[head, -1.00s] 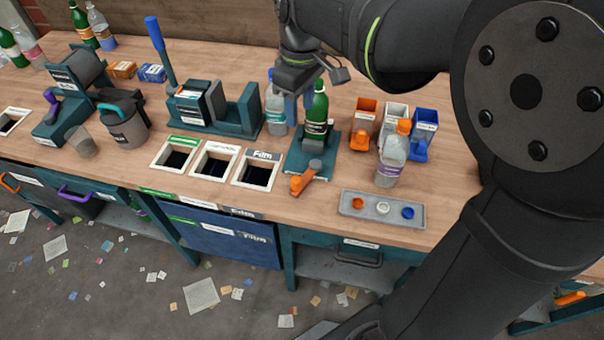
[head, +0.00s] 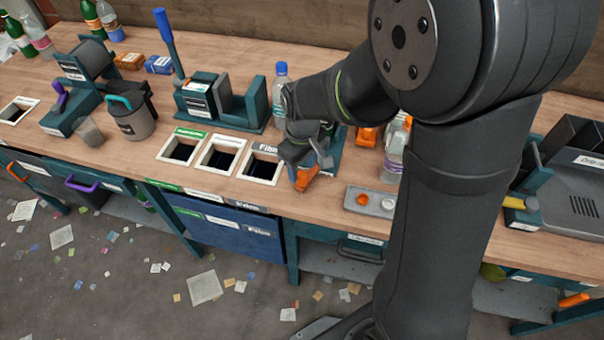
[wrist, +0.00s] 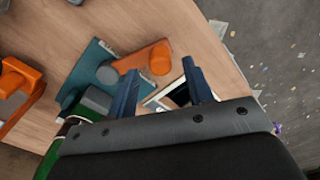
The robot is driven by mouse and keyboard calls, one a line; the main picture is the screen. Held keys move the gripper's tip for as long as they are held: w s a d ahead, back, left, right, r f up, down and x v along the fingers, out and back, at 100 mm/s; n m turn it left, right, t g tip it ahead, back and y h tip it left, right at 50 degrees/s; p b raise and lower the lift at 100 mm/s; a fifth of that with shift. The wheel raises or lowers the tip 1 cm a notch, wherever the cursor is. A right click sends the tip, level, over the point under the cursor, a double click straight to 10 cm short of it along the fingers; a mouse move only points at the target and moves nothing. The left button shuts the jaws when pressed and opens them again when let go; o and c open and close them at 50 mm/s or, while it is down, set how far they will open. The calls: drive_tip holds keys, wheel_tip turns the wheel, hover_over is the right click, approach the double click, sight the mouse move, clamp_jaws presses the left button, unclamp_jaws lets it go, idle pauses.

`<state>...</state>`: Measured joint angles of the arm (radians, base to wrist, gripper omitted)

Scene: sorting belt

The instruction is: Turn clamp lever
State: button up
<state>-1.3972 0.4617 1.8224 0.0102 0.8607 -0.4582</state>
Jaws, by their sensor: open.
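The orange clamp lever (head: 306,178) sticks out from the front of a teal clamp base, partly covered by my gripper in the head view. In the wrist view the lever (wrist: 140,60) runs from a grey pivot to a round knob, with the teal base (wrist: 92,62) beside it. My gripper (wrist: 158,70) is open and points down, its fingertips close to the knob end of the lever; the lever does not appear gripped. It is also over the clamp in the head view (head: 303,160). The green bottle (wrist: 83,104) at the clamp shows only in part.
Three framed openings (head: 220,157) in the bench lie left of the clamp. A clear blue-capped bottle (head: 279,90) stands behind it. A grey cap tray (head: 371,187) and an orange-capped bottle (head: 393,150) are to the right, near my arm.

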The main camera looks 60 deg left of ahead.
sight(302, 174)
drive_tip(key=shift+f, duration=1.9)
clamp_jaws()
